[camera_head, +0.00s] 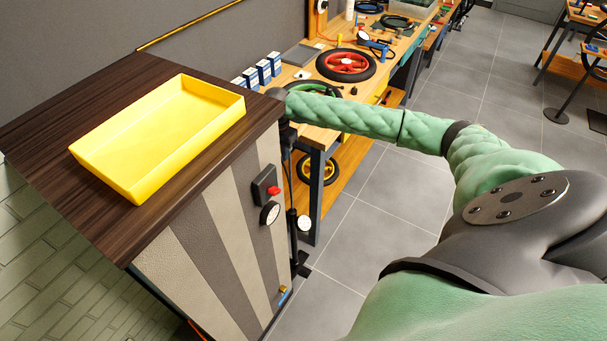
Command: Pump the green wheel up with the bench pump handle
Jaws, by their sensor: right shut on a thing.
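My right gripper (288,132) is at the near end of the workbench, beside the cabinet corner, pointing down. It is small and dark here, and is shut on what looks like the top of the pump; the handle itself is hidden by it. The black upright pump (292,225) stands below it, with a round white gauge (304,223) and a dark foot (303,268). The green wheel (316,86) lies on the bench, mostly hidden behind my right forearm. Any hose between pump and wheel cannot be made out. My left gripper is out of view.
A dark-topped cabinet (60,120) with a yellow tray (107,186) stands at left, close to the pump. A red wheel (346,64) and blue-and-white boxes (264,72) are on the bench. A yellow wheel (318,170) is below.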

